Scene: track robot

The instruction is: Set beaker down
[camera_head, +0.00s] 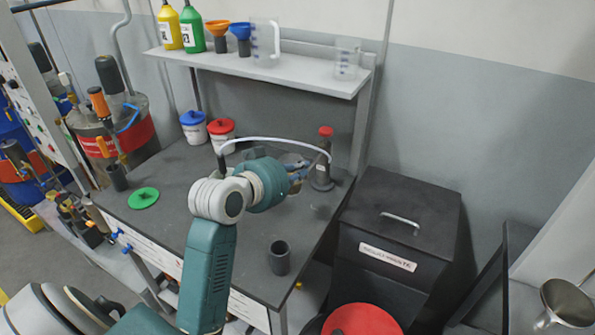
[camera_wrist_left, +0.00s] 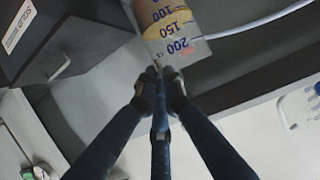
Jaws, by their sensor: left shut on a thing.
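My left gripper (camera_head: 297,178) reaches over the dark bench top (camera_head: 185,185) from the left and is shut on a clear beaker. The beaker (camera_wrist_left: 172,25) shows in the left wrist view with blue marks of 100, 150 and 200 and a yellowish band. The left fingertips (camera_wrist_left: 160,85) meet at its edge. In the head view the beaker is mostly hidden by the gripper and hard to make out. I cannot tell whether it touches the bench. My right gripper is not in view.
A red-capped bottle (camera_head: 322,172) stands close to the right of the gripper. A dark cup (camera_head: 279,258) stands near the front edge, and a green lid (camera_head: 143,198) lies at left. White tubs (camera_head: 194,130) stand behind. A shelf (camera_head: 260,69) spans above. A black bin (camera_head: 400,232) stands right.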

